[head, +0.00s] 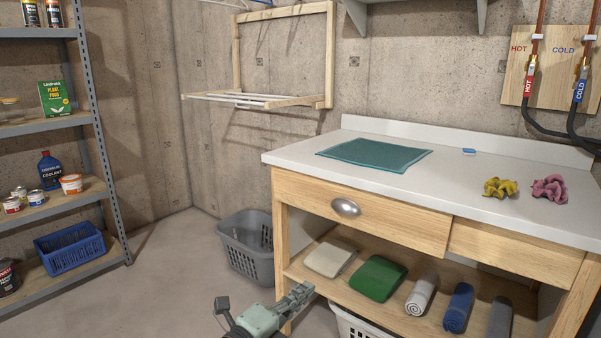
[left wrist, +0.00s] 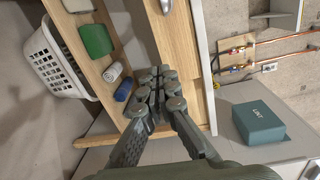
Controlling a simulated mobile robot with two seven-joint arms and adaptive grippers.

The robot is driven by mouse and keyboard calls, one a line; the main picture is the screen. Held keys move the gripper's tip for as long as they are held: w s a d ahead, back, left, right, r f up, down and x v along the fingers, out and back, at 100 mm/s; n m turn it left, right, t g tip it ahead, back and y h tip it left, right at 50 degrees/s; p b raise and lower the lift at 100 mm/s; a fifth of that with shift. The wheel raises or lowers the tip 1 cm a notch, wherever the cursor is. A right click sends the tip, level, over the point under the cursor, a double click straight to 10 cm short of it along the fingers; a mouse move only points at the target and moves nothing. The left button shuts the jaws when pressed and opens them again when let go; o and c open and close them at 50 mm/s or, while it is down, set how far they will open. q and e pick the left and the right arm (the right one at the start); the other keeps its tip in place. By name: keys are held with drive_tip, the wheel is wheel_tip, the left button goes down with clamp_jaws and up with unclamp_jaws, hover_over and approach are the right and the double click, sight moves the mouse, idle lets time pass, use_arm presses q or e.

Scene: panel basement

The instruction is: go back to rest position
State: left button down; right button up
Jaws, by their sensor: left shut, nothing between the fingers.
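My left gripper (head: 296,296) shows at the bottom of the head view, low in front of the left end of the wooden table (head: 380,216). In the left wrist view the same gripper (left wrist: 160,88) has its fingers together with nothing between them. It is in front of the table's edge and lower shelf in that view; I cannot tell whether it touches them. My right gripper is in neither view.
The tabletop holds a teal cloth (head: 374,154), a yellow scrunchie (head: 500,188) and a pink scrunchie (head: 550,190). A grey basket (head: 246,245) stands left of the table. Shelving (head: 105,150) lines the left wall. Bare floor (head: 165,285) lies between.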

use_arm(q)
drive_tip(key=s+a+f+n+g+y, duration=0.1)
drive_tip(key=a+f+n+y, duration=0.45)
drive_tip(key=a+f, duration=0.45)
drive_tip(key=s+a+f+n+g+y, duration=0.15)
drive_tip(key=a+f+n+y, duration=0.4)
drive_tip(key=a, duration=0.65)
drive_tip(key=s+a+f+n+g+y, duration=0.2)
drive_tip(key=s+a+f+n+g, duration=0.2)
drive_tip(key=s+a+f+n, duration=0.55)
drive_tip(key=s+a+f+n+g+y, duration=0.2)
drive_tip(key=s+a+f+g, duration=0.3)
drive_tip(key=s+a, duration=0.85)
drive_tip(key=s+d+f+n+h, duration=0.1)
drive_tip(key=d+f, duration=0.2)
drive_tip(key=d, duration=0.6)
drive_tip(key=s+d+f+n+h, duration=0.1)
drive_tip(key=d+f+h, duration=0.1)
drive_tip(key=d, duration=0.7)
drive_tip(key=shift+f+h, duration=0.3)
drive_tip(key=shift+f, duration=0.2)
drive_tip(key=shift+d+t, duration=0.1)
drive_tip(key=shift+t, duration=0.15)
